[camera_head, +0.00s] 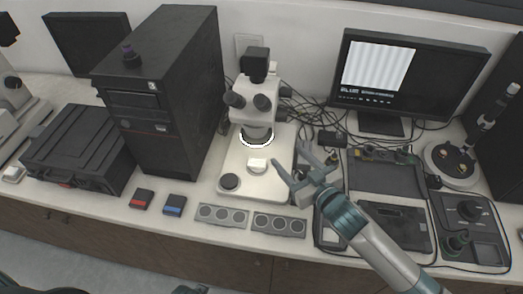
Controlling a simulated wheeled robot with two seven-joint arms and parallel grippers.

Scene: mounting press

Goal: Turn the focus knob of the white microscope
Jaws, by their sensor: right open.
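The white microscope (259,102) stands upright on its pale base plate (228,165), left of centre on the bench. It has a dark camera head on top, dark eyepieces and a lit ring below its body. Dark knobs (286,92) show on the right side of its body; I cannot tell for certain which one is the focus knob. My right gripper (289,154) is open and empty. It is in front of the microscope, by the right edge of the base plate and below the knobs, and appears apart from them.
A black computer tower (160,95) stands close on the left. A monitor (405,75) is behind right, with loose cables between it and the microscope. Black trays and devices (387,178) crowd the right side.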

